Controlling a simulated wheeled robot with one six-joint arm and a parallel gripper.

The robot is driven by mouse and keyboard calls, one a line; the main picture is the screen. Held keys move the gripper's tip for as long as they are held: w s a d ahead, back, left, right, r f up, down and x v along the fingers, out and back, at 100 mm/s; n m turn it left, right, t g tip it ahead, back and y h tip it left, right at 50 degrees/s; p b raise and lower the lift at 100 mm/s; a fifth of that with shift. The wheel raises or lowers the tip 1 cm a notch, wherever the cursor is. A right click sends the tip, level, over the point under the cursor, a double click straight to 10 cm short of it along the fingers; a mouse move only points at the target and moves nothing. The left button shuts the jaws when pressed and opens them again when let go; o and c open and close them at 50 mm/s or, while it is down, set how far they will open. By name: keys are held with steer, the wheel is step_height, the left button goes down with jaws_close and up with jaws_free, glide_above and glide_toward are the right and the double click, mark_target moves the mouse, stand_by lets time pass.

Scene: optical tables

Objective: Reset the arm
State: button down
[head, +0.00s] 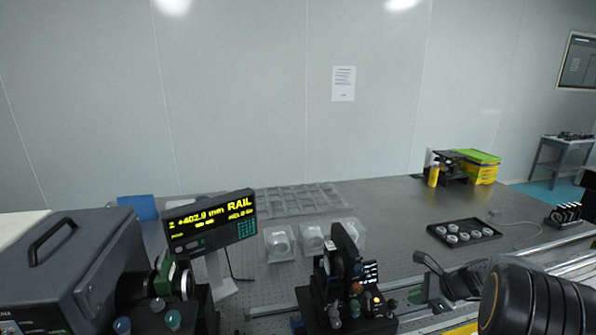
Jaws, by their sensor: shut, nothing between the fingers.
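My gripper (432,278) shows at the lower right in the head view, at the end of my thick black arm (535,300). It is shut and holds nothing. It is above the table's front part, to the right of a black optical mount (345,285) with coloured knobs. Its fingertips are small and dark here, and the lower edge of the picture cuts off part of my arm.
The perforated optical table (395,215) carries a RAIL display (210,222), a large grey instrument (60,260) at left, clear boxes (280,243), a black tray of round parts (464,232) and yellow-green cases (480,166). A metal rail (570,265) runs behind my arm.

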steer(key=s+a+r+n+h, duration=0.3)
steer(key=s+a+r+n, duration=0.2)
steer(key=s+a+n, duration=0.3)
steer(key=s+a+r+n+h, duration=0.3)
steer(key=s+a+r+n, duration=0.2)
steer(key=s+a+n, duration=0.3)
steer(key=shift+s+n+h, duration=0.4)
steer(key=shift+s+n, duration=1.4)
steer(key=shift+n, duration=1.7)
